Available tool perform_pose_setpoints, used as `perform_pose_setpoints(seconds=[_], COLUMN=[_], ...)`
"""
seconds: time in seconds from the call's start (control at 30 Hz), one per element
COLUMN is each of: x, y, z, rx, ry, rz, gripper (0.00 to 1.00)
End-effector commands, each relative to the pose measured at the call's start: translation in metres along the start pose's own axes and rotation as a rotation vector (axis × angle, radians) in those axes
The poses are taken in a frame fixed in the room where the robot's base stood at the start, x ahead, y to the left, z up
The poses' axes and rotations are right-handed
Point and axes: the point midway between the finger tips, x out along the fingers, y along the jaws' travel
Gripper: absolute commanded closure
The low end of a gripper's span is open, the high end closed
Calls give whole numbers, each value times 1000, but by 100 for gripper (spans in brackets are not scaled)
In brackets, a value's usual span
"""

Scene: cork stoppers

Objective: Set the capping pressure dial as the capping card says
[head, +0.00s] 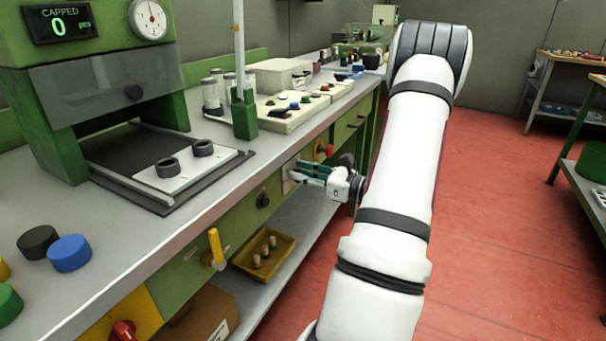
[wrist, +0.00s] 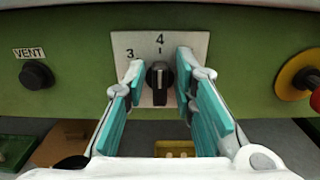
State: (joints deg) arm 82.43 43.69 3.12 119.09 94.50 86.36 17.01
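The pressure dial is a black knob (wrist: 159,80) on a pale plate (wrist: 146,42) in the wrist view. The plate shows 3 at left and 4 at the top; its right part is hidden behind a finger. The white pointer mark is upright, toward 4. My gripper (wrist: 162,70) is open, its teal-padded fingers on either side of the knob with visible gaps. In the head view my gripper (head: 299,172) is at the green bench front, covering most of the dial. No readable capping card shows in either view.
A black VENT knob (wrist: 36,75) is left of the dial. A red button on a yellow ring (wrist: 297,85) is at right. A yellow lever (head: 216,247) sticks out from the bench front. The capping machine (head: 110,80) reads CAPPED 0. The red floor (head: 500,240) at right is clear.

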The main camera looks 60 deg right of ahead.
Motion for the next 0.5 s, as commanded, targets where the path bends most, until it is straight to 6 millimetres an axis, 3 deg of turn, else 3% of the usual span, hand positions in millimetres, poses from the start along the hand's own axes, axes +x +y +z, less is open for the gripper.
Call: perform_pose_setpoints(seconds=[0.03, 0.07, 0.5], x=[0, 0, -1], y=[0, 0, 0], z=[0, 0, 1], rx=[0, 0, 66], ry=[0, 0, 1], rz=[0, 0, 1], gripper=[93, 100, 100])
